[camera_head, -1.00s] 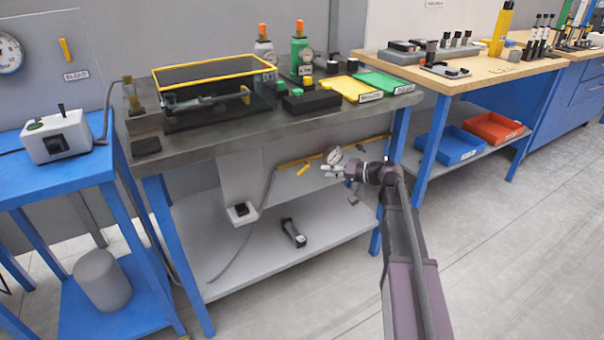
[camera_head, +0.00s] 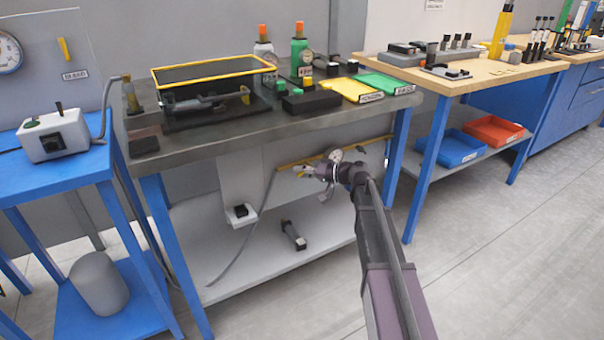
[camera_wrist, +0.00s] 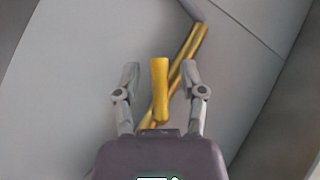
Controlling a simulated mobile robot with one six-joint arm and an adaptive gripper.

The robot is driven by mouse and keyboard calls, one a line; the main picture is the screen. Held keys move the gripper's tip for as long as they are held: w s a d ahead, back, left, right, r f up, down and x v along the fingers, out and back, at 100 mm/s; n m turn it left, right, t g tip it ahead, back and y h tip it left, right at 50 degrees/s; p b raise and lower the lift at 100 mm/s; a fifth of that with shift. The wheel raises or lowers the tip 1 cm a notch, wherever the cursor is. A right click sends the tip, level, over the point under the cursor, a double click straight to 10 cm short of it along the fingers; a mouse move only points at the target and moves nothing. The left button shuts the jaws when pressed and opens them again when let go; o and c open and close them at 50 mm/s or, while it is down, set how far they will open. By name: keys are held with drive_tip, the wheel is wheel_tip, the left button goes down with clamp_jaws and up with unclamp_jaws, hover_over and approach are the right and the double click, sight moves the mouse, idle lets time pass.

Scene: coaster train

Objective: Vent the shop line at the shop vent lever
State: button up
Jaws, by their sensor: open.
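A yellow lever handle (camera_wrist: 160,92) stands between the fingers of my gripper (camera_wrist: 159,72) in the wrist view. The fingers are open, with a gap on both sides of the handle. A yellow pipe (camera_wrist: 190,50) runs diagonally behind the handle. In the head view my gripper (camera_head: 303,171) is under the grey bench, in front of the yellow pipe (camera_head: 372,141), and hides the lever there. I cannot read a label on this lever.
Another yellow lever (camera_head: 65,48) is on a panel at the far left. The bench's lower shelf (camera_head: 215,270) holds a small dark cylinder (camera_head: 293,235). A grey hose (camera_head: 262,208) hangs left of my gripper. The bench top (camera_head: 230,135) lies above my arm.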

clamp_jaws()
drive_tip(key=shift+n+p, duration=0.3)
drive_tip(key=shift+d+f+n+h+p, duration=0.15)
drive_tip(key=shift+n+h+p, duration=0.25)
drive_tip(key=shift+h+p, duration=0.35)
drive_tip(key=shift+w+d+f+n+h+p, duration=0.1)
drive_tip(key=shift+d+n+h+p, duration=0.05)
drive_tip(key=shift+n+h+p, duration=0.4)
drive_tip(key=shift+w+d+f+n+h+p, duration=0.15)
drive_tip(key=shift+n+h+p, duration=0.2)
drive_tip(key=shift+h+p, duration=0.3)
drive_tip(key=shift+w+d+f+n+t+h+p, duration=0.1)
drive_tip(key=shift+d+n+t+h+p, duration=0.2)
drive_tip(key=shift+n+h, duration=0.35)
drive_tip(key=shift+w+d+f+n+t+h+p, duration=0.15)
drive_tip(key=shift+d+n+t+h+p, duration=0.2)
drive_tip(key=shift+h, duration=0.5)
drive_tip(key=shift+w+d+f+n+t+h+p, duration=0.15)
drive_tip(key=shift+n+h+p, duration=0.3)
drive_tip(key=shift+h, duration=0.3)
drive_tip(key=shift+s, duration=0.1)
